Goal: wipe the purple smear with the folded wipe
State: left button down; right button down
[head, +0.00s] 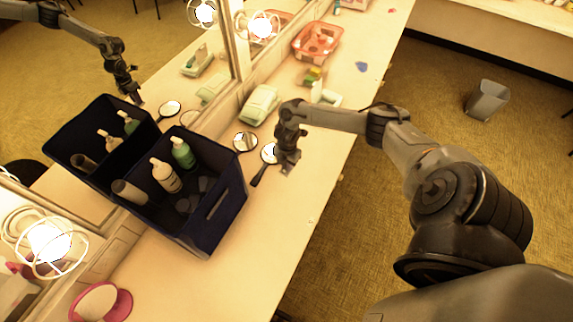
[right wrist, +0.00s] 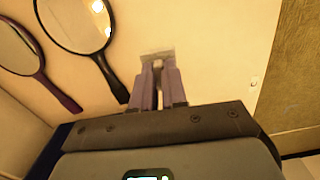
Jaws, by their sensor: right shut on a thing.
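My right gripper (head: 287,168) is low over the counter, beside the handle of a hand mirror. In the right wrist view its two fingers (right wrist: 158,85) are close together, shut on a small pale grey-beige flat piece, which looks like the folded wipe (right wrist: 157,54). The wipe's lower part is hidden between the fingers. I cannot tell whether it touches the counter. A flat blue-purple patch (head: 362,66), which looks like the purple smear, lies farther along the counter, well apart from the gripper. My left gripper is not in view.
A dark blue bin (head: 222,212) with bottles stands left of the gripper. Hand mirrors (head: 245,141) lie by the wall. A pale green pack (head: 260,104), a sponge (head: 313,75) and a red basket (head: 318,41) stand farther along. The counter's right edge is near. The wall mirror reflects my arm.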

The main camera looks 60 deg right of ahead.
jog(key=shift+r+p, duration=0.7)
jog(key=shift+r, duration=0.4)
